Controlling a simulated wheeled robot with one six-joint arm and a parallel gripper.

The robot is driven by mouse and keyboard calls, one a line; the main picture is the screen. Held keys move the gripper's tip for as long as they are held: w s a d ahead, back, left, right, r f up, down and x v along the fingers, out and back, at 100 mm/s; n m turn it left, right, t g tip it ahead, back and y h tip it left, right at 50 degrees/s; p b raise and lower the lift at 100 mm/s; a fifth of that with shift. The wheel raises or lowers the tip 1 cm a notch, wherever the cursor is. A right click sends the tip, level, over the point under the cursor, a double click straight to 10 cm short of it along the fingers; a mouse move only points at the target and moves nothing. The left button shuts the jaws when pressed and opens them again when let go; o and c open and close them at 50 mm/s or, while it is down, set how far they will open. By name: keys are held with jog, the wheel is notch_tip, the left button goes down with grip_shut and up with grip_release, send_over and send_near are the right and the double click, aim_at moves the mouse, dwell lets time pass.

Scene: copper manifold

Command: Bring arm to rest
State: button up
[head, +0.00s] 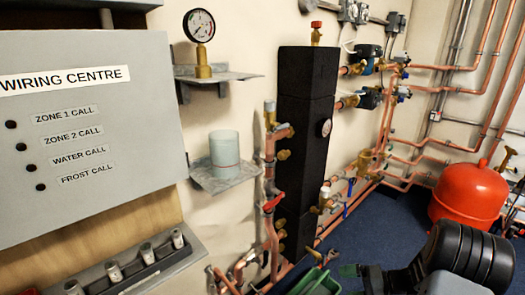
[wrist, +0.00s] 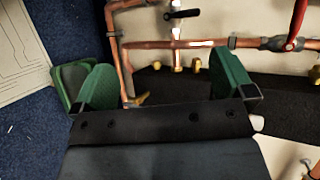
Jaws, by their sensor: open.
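My gripper (wrist: 164,82) shows in the wrist view with its two green fingers wide apart. Nothing is held between them; copper pipe (wrist: 125,60) and a brass fitting show in the gap, beyond the fingers. In the head view my arm comes in from the lower right, and a green fingertip shows near the bottom edge. Most of the gripper is hidden or cut off there.
Copper pipes with valves (head: 272,200) rise beside the black column (head: 304,140). A red tank (head: 467,192) stands at right on blue floor. A wiring box (head: 90,130), a pressure gauge (head: 199,26) and a pale cup (head: 224,150) on a shelf are at left.

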jog(key=s+a+r+n+h+p, duration=0.1)
jog(key=s+a+r+h+p, duration=0.2)
jog(key=r+p, duration=0.5)
jog(key=s+a+r+n+h+p, duration=0.2)
jog(key=s+r+h+p, duration=0.3)
jog(key=r, duration=1.6)
jog(key=s+a+r+n+h+p, duration=0.1)
jog(key=s+a+r+h+p, duration=0.3)
jog(key=r+p, duration=0.8)
notch_tip(320, 180, up, 3)
jog(key=shift+a+r+n+h, duration=0.1)
jog(key=shift+a+n+h, duration=0.3)
jog(key=shift+a+h, duration=0.15)
